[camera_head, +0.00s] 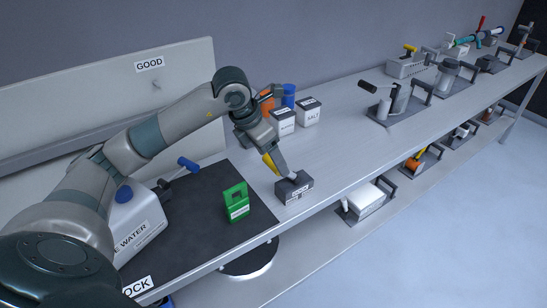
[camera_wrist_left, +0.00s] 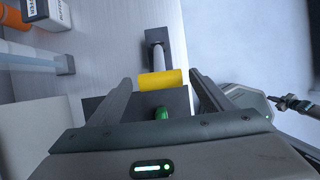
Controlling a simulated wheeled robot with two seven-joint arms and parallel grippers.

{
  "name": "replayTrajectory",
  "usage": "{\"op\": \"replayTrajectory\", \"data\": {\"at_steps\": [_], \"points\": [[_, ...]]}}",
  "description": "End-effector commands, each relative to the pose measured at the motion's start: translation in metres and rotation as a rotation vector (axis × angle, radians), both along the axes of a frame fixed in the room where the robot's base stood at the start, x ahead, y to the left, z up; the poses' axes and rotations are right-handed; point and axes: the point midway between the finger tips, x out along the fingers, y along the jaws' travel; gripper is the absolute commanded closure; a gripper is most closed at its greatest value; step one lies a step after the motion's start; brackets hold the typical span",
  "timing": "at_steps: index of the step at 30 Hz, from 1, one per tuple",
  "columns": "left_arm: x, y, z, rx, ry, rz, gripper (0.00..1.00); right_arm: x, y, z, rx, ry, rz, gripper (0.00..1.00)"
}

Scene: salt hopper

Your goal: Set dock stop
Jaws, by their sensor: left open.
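In the head view a dark block with a white label (camera_head: 294,189) sits at the bench's front edge, right of the black mat. A pale lever with a yellow grip (camera_head: 270,163) rises from it and tilts left. The label is too small to read. My left gripper (camera_head: 271,157) is at the yellow grip. In the left wrist view the yellow grip (camera_wrist_left: 163,79) lies crosswise between the open fingers (camera_wrist_left: 163,90), with the pale rod (camera_wrist_left: 158,52) beyond. Whether a finger touches the grip I cannot tell. My right gripper is not in view.
A green handled block (camera_head: 236,203) stands on the black mat (camera_head: 190,240), left of the lever block. White labelled containers (camera_head: 283,122), an orange one and a blue one (camera_head: 289,95) stand behind my gripper.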

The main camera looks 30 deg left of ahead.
Motion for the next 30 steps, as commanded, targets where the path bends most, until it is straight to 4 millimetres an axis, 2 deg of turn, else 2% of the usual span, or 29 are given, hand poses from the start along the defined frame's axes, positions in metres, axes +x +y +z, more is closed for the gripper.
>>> {"op": "replayTrajectory", "data": {"at_steps": [6,17,20,25,30], "points": [[0.007,-0.003,-0.018,-0.001,0.001,0.001,0.27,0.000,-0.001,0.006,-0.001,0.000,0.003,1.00],[0.008,-0.003,-0.022,0.000,0.000,0.000,0.27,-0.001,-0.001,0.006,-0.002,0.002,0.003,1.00],[0.008,-0.003,-0.022,0.000,0.000,0.000,0.46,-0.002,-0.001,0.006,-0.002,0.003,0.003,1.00],[0.008,-0.003,-0.022,0.001,0.000,0.000,0.86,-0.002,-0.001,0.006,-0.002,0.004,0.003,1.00],[0.010,-0.003,-0.022,0.001,0.000,0.000,0.86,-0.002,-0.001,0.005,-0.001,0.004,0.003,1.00]]}}
